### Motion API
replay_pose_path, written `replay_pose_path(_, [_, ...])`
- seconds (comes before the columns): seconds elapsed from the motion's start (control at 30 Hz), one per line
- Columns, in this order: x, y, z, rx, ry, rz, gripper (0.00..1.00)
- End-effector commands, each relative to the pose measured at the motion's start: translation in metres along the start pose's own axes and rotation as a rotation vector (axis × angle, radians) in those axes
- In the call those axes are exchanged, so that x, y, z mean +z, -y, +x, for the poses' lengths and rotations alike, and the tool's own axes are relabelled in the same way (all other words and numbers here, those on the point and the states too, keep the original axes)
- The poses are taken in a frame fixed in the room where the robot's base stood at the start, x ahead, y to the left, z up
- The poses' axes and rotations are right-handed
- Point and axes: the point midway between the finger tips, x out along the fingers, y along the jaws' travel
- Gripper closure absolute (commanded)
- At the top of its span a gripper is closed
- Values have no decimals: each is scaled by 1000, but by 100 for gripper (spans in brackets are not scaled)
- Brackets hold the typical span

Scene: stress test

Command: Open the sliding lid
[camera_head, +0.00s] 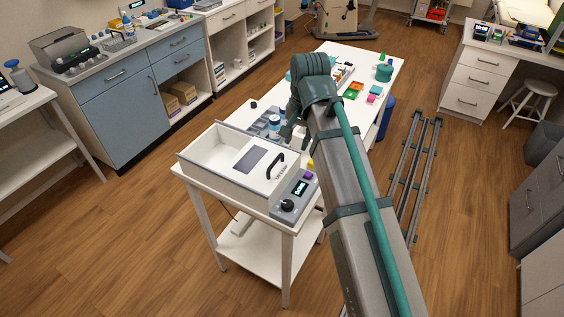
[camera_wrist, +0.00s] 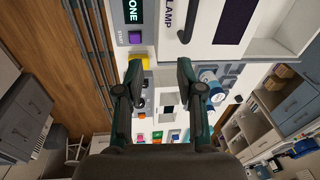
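The white box (camera_head: 215,184) stands on a small white table at the centre left. Its lid (camera_head: 250,161) has a dark window and a black handle (camera_head: 277,164); the box's left part is uncovered, showing a pale recess. In the wrist view the handle (camera_wrist: 187,22) and lid window (camera_wrist: 236,20) are at the top, right of centre. My gripper (camera_wrist: 160,76) is open and empty, its two fingers apart and below the handle in that view. In the head view my gripper (camera_head: 291,128) is just behind the box, partly hidden by my arm.
A grey control panel (camera_head: 296,192) with a "DONE" display, black knob and purple button adjoins the box's right side. A yellow block (camera_wrist: 138,61) is near my left finger in the wrist view. Behind, a white table (camera_head: 392,66) carries coloured trays and bottles.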

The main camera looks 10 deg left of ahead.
Motion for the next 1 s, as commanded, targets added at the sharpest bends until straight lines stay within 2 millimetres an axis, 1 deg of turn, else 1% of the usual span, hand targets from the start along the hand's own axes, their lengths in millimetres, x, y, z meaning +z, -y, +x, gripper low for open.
replay_pose_path(0.03, [8, 13, -10, -22, 12, 19, 63])
replay_pose_path(0.1, [19, 24, -24, -42, 33, 43, 63])
replay_pose_path(0.2, [30, 33, -38, -59, 55, 67, 63])
replay_pose_path(0.3, [37, 38, -45, -67, 68, 79, 63])
replay_pose_path(0.37, [38, 38, -45, -68, 71, 82, 63])
replay_pose_path(0.47, [39, 38, -38, -67, 72, 83, 63])
replay_pose_path(0.57, [40, 39, -27, -67, 72, 82, 63])
replay_pose_path(0.8, [43, 41, 10, -66, 72, 82, 63])
replay_pose_path(1.0, [44, 43, 38, -66, 71, 82, 63])
